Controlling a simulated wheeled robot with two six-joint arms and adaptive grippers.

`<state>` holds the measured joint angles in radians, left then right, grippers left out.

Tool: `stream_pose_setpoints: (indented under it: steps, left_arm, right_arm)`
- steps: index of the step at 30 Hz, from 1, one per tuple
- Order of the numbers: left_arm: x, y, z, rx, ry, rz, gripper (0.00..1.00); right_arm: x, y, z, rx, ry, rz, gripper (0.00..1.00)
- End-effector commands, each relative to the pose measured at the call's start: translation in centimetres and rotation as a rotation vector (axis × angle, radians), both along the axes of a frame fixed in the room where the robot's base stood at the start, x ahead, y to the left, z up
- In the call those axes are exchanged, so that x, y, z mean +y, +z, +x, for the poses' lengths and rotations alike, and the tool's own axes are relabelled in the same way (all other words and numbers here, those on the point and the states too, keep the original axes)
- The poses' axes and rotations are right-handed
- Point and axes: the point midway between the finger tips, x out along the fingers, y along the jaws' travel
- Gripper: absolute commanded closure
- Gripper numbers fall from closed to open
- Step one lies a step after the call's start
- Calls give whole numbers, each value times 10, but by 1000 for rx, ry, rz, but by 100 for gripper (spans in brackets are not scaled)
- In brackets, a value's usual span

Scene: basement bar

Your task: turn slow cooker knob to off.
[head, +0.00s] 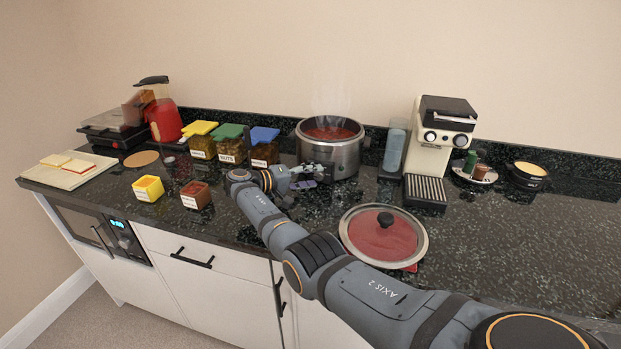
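The slow cooker (343,153) is a round silver pot with red contents, standing without a lid at the back of the counter, with steam rising from it. My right gripper (318,176) is at the lower front left of the cooker. Its fingers are at or very near the cooker's front, where a knob cannot be made out behind them. The fingers are too small to tell whether they are open or shut, or touching. My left gripper is not in view.
A glass lid (412,240) lies on the counter (500,240), right of my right arm. A coffee machine (439,140) stands right of the cooker. Labelled jars (232,150) stand left of it; yellow (148,188) and brown (195,194) boxes sit left of my gripper. The right counter is mostly clear.

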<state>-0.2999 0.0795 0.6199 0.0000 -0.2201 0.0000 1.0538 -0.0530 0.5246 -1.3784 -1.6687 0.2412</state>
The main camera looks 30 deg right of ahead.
Motion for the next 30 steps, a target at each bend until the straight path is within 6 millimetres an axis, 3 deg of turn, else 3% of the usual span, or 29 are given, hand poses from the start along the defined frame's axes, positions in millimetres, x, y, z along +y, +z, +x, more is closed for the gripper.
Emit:
stream_pose_setpoints:
  steps: [10, 21, 30]
  left_arm:
    - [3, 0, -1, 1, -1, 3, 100]
    - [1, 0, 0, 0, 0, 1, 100]
    - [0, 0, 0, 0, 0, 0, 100]
  right_arm:
    - [5, 0, 0, 2, 1, 2, 46]
    - [65, 14, 4, 2, 1, 2, 46]
    - [74, 15, 3, 1, -1, 1, 46]
